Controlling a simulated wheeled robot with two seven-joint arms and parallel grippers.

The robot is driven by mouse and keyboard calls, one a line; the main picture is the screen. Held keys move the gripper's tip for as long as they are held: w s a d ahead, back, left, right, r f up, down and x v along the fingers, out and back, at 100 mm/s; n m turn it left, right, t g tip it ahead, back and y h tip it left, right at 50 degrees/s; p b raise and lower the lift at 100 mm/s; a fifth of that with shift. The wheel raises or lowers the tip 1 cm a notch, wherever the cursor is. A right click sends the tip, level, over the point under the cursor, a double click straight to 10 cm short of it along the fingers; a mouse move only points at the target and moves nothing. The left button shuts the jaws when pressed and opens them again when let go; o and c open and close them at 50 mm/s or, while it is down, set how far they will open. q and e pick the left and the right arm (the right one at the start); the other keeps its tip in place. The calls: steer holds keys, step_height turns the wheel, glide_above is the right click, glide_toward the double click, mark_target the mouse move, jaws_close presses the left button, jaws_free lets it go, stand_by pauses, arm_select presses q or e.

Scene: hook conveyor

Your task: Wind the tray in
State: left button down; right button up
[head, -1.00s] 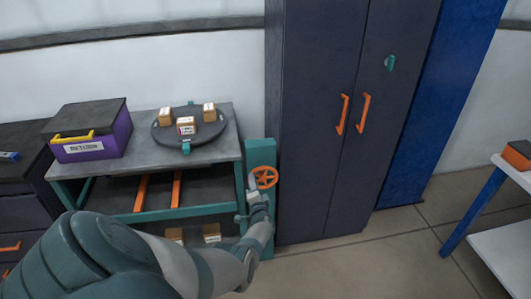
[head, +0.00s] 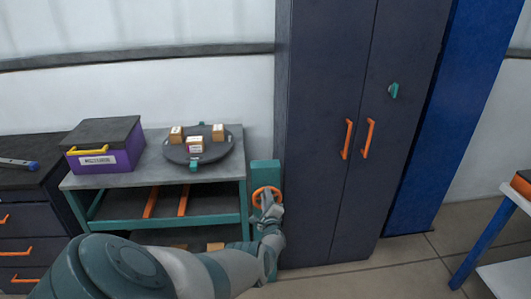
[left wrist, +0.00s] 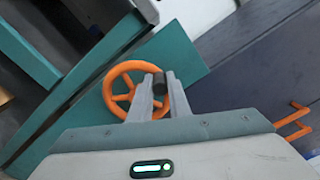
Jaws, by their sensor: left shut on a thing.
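An orange handwheel (head: 256,193) is mounted on a teal post (head: 264,174) at the right end of the workbench. It also shows in the left wrist view (left wrist: 107,88). My left gripper (head: 269,200) is at the wheel. In the left wrist view, its fingers are shut on a dark crank knob (left wrist: 160,88) at the wheel's right side. Two orange rails (head: 151,202) run across a dark opening under the bench top. I cannot clearly pick out a tray on them. My right gripper is not in view.
The bench top (head: 120,178) holds a purple bin (head: 120,160) with a dark lid and a round dark turntable (head: 172,154) with small boxes. A dark cabinet (head: 320,120) stands right of the wheel. Open floor (head: 405,265) lies at the right.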

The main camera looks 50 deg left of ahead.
arm_select(q)
steer(key=shift+w+d+m, duration=0.1)
steer(key=shift+w+m, duration=0.1)
steer(key=shift+m, duration=0.1)
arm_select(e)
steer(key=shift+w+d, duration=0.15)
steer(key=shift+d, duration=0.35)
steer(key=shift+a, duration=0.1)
arm_select(q)
steer(key=c, duration=1.7)
jaws_free()
steer(key=shift+o, duration=0.2)
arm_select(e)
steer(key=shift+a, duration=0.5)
arm_select(q)
steer(key=shift+d, duration=0.1)
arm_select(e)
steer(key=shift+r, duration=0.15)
